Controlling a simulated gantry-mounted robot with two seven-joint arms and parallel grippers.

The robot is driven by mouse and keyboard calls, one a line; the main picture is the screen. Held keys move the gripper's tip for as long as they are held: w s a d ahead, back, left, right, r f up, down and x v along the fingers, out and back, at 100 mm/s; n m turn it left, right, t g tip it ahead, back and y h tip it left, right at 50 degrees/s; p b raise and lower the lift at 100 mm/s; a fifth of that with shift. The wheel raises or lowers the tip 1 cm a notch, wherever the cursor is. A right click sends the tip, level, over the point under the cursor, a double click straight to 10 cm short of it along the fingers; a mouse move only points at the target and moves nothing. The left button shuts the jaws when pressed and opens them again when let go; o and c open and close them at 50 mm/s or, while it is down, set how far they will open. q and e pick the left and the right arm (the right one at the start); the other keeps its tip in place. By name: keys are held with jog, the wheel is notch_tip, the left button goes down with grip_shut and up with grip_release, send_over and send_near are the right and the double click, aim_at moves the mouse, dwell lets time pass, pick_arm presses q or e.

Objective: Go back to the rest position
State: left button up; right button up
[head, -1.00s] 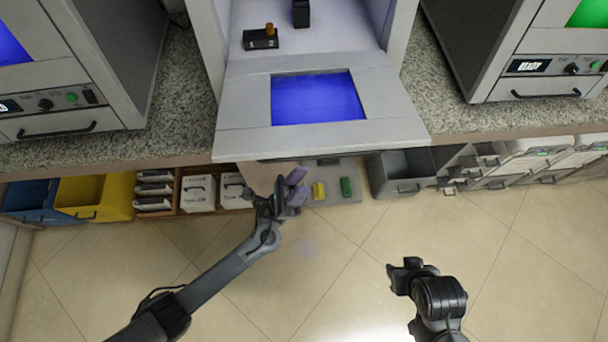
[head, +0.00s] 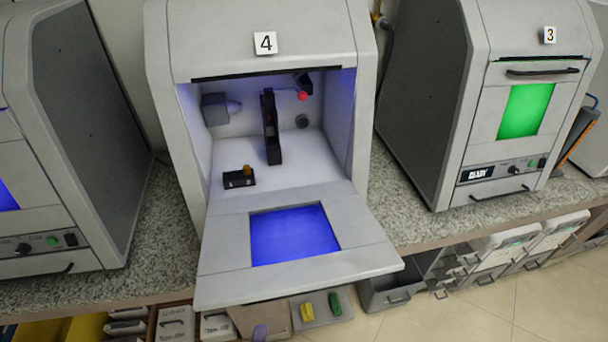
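Neither arm shows in full in the head view. My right gripper is out of view. Machine 4 (head: 262,75) stands in the middle with its front door (head: 222,255) folded down. Inside it are a black upright part (head: 270,130) and a small black block with an orange knob (head: 239,178).
Closed machine 3 (head: 540,140) with a green window stands at right, another machine (head: 75,130) at left, on a granite counter (head: 165,230). Below are a grey tray (head: 345,298) with yellow (head: 307,312) and green (head: 334,303) pieces, and an open grey bin (head: 385,290).

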pick_arm(q)
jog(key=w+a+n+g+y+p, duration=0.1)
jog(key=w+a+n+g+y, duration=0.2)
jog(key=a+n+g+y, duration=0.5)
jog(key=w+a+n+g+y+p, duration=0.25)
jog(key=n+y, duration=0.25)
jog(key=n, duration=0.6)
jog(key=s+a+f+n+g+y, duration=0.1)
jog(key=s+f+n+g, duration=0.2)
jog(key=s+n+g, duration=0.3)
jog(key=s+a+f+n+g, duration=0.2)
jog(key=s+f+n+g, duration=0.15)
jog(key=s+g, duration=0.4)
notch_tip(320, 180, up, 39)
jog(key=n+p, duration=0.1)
jog(key=p, duration=3.6)
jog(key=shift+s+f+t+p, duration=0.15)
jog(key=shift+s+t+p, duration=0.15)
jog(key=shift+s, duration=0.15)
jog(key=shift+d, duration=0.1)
